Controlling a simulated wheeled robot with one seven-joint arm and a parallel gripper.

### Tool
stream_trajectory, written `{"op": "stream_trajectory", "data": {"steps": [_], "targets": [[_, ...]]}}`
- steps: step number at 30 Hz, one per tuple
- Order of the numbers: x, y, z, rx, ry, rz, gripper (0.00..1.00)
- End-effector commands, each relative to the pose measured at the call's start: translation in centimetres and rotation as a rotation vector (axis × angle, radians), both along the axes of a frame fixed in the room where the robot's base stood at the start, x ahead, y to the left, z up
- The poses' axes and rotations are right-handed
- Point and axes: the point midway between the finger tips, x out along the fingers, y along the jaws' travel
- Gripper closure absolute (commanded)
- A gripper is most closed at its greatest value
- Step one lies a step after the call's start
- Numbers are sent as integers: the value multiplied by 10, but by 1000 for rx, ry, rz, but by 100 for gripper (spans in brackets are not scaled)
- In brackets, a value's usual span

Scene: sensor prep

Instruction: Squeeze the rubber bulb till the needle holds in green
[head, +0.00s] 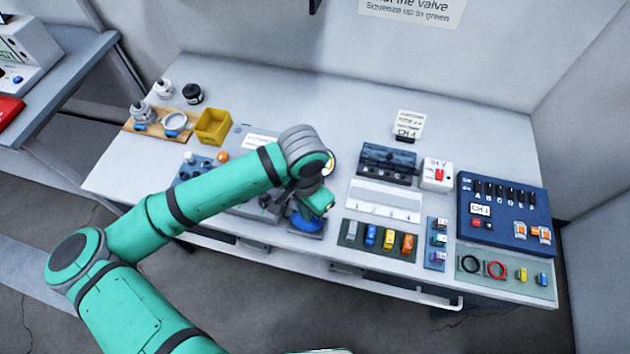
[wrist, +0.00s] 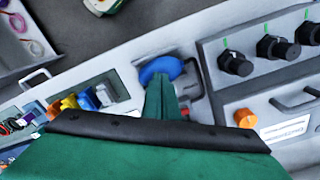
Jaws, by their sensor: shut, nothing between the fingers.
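A blue rubber bulb (head: 305,224) sits near the front edge of the table, partly covered by my gripper in the head view. It also shows as a rounded blue shape in the wrist view (wrist: 160,68). My gripper (head: 316,208) is shut and empty, pointing down right at the bulb. In the wrist view its green fingers (wrist: 162,98) lie together in front of the bulb; I cannot tell whether they touch it. I cannot make out a needle or a green zone; a pale round edge (head: 330,165) shows just behind my wrist.
A grey box with black knobs (wrist: 236,62) and an orange knob (wrist: 244,118) stands beside the bulb. A tray of coloured connectors (head: 380,240) and a blue switch panel (head: 505,212) lie to the right. A yellow bin (head: 213,126) stands back left. A wall sign (head: 412,10) reads "Squeeze up to green".

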Motion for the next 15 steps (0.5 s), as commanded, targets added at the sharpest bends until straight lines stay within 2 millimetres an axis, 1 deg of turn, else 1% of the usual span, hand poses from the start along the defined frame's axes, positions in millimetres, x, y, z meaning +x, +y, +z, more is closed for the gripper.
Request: {"op": "stream_trajectory", "data": {"steps": [15], "targets": [[0,0,-7,1,-1,1,100]]}}
